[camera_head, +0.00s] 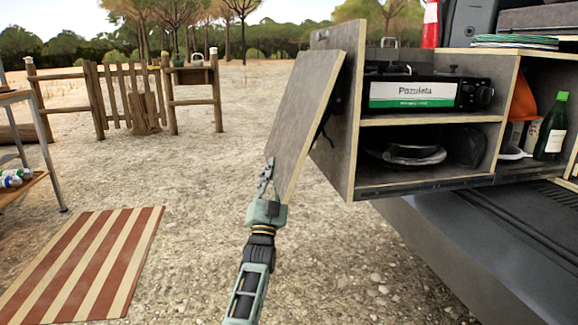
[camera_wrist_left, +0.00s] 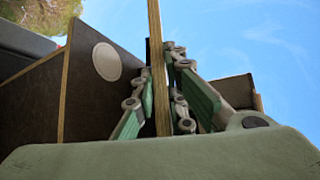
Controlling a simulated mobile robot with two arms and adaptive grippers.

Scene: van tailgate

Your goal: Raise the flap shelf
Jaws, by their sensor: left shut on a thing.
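The flap shelf (camera_head: 304,118) is a grey-brown panel with a pale wood edge, hanging tilted beside the left side of the van's cabinet (camera_head: 352,110). My left gripper (camera_head: 267,182) is at its lower edge and shut on it. In the left wrist view the flap's edge (camera_wrist_left: 156,70) stands upright between the two fingers of the left gripper (camera_wrist_left: 160,100), one finger on each side. A dark bracket shows between the flap and the cabinet, partly hidden. My right gripper is in neither view.
The cabinet holds a stove with a labelled box (camera_head: 412,94), dark pans (camera_head: 405,153) and a green bottle (camera_head: 551,128). A striped mat (camera_head: 82,265) lies on the gravel at left, near a metal-legged table (camera_head: 52,150).

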